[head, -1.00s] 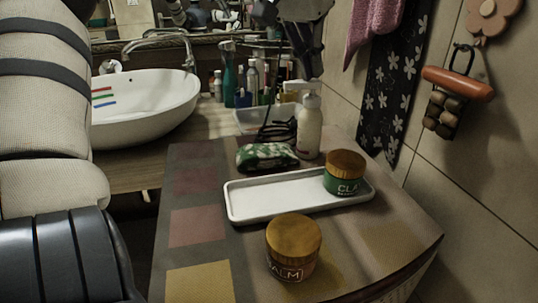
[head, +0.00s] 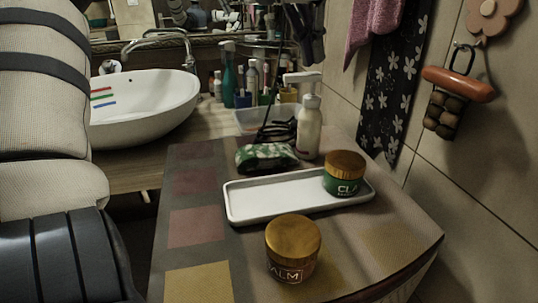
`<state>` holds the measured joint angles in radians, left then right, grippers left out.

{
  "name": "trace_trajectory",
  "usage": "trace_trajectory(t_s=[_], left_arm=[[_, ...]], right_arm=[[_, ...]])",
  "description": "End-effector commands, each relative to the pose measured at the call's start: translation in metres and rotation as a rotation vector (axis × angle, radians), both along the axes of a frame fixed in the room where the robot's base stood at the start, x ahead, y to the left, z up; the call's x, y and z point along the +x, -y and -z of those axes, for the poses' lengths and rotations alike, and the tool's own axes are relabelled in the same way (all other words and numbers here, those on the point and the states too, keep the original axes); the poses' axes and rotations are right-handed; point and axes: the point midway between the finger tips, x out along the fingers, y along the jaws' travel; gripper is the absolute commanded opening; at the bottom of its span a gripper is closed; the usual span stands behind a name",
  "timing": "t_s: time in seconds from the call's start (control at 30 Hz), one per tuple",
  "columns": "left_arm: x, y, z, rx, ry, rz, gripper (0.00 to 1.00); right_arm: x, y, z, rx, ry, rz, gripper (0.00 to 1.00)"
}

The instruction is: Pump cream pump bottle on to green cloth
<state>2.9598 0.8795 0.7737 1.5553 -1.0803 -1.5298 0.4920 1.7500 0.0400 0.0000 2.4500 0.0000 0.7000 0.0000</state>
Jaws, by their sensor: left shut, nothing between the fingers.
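The cream pump bottle (head: 309,132) stands upright at the back of the patterned cabinet top, its pale pump head (head: 302,77) raised with the nozzle pointing left. The green cloth (head: 266,157), with a white pattern, lies folded just left of the bottle's base, in front of the nozzle side. My left gripper (head: 308,58) is dark, shut and empty, pointing down above the pump head with a small gap between them. Its upper part is cut off by the top edge. My right gripper is not in view.
A white tray (head: 265,204) lies in front of the cloth, with a green gold-lidded jar (head: 344,184) at its right end. A balm jar (head: 292,265) stands nearer. A basin (head: 145,120) is at left. A clear bin (head: 252,121) and several bottles stand behind. A tiled wall is right.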

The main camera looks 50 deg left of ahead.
Motion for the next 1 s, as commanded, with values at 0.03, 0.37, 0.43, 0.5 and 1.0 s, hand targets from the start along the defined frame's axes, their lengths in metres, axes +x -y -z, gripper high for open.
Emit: trace_trajectory(t_s=[0.03, 0.37, 0.43, 0.5, 1.0], left_arm=[[0.000, 0.000, -0.001, 0.000, 0.001, 0.000, 0.00], [0.000, 0.000, -0.043, 0.001, 0.002, -0.001, 0.00], [0.000, 0.000, -0.051, 0.001, 0.002, -0.001, 0.00], [0.000, 0.000, -0.057, 0.000, 0.001, -0.002, 0.00], [0.000, 0.000, -0.060, 0.000, 0.001, 0.000, 0.00]], right_arm=[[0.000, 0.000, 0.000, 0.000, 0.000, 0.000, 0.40], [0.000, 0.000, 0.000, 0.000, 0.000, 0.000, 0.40], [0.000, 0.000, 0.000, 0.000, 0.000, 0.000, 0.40], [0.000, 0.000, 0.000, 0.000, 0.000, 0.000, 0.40], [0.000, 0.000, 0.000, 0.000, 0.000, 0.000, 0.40]])
